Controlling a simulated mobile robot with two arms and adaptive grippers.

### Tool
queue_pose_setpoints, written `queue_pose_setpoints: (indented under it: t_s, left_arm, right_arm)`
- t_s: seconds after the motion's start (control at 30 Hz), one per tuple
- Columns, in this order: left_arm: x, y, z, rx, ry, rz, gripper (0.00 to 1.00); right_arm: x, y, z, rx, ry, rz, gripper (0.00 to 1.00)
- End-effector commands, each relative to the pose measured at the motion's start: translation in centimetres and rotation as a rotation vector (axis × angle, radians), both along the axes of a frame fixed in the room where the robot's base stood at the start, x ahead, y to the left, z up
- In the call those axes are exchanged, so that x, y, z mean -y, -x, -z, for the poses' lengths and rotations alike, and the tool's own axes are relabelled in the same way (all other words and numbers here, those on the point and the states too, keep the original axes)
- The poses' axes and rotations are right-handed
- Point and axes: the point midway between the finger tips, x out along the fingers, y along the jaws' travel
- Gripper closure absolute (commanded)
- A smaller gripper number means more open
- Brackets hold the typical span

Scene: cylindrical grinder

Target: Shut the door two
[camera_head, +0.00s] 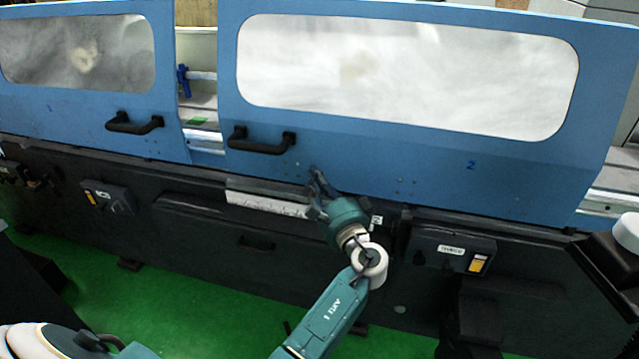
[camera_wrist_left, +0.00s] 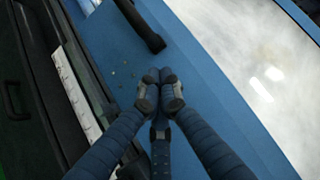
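Door two (camera_head: 430,165) is the large blue sliding panel with a cloudy window and a "2" at its lower right. It stands apart from door one (camera_head: 85,105), and a gap between them shows the machine inside. Door two's black handle (camera_head: 262,142) is at its lower left; it also shows in the left wrist view (camera_wrist_left: 140,24). My left gripper (camera_head: 316,180) is in front of door two's lower part, right of and below the handle and apart from it. In the left wrist view its fingertips (camera_wrist_left: 160,88) are together with nothing between them. My right gripper is out of view.
Door one has its own black handle (camera_head: 134,123). A dark machine base with a ledge (camera_head: 268,204) and a control box (camera_head: 452,250) lies below the doors. A rail (camera_head: 610,201) shows past door two's right edge. Green floor (camera_head: 190,300) is open in front.

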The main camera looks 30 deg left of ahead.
Motion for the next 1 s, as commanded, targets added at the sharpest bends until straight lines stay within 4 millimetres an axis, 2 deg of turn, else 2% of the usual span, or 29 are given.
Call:
queue_pose_setpoints:
  t_s: [0.2,0.3,0.4,0.6,1.0]
  left_arm:
    - [-3.7,-2.9,-0.6,0.000,-0.001,-0.001,1.00]
    - [-5.3,-2.6,-1.3,-0.003,-0.002,0.000,1.00]
    - [-6.4,-2.5,-1.3,-0.002,-0.001,0.001,1.00]
    - [-7.4,-2.3,-1.1,-0.002,0.000,0.002,1.00]
    - [-7.7,-2.2,-1.0,-0.002,0.000,0.002,1.00]
  right_arm:
    - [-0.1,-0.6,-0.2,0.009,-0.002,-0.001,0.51]
    - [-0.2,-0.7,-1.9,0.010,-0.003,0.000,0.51]
    - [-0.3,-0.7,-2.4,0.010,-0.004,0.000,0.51]
    - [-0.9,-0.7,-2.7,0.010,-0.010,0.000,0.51]
    - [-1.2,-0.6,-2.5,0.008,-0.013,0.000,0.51]
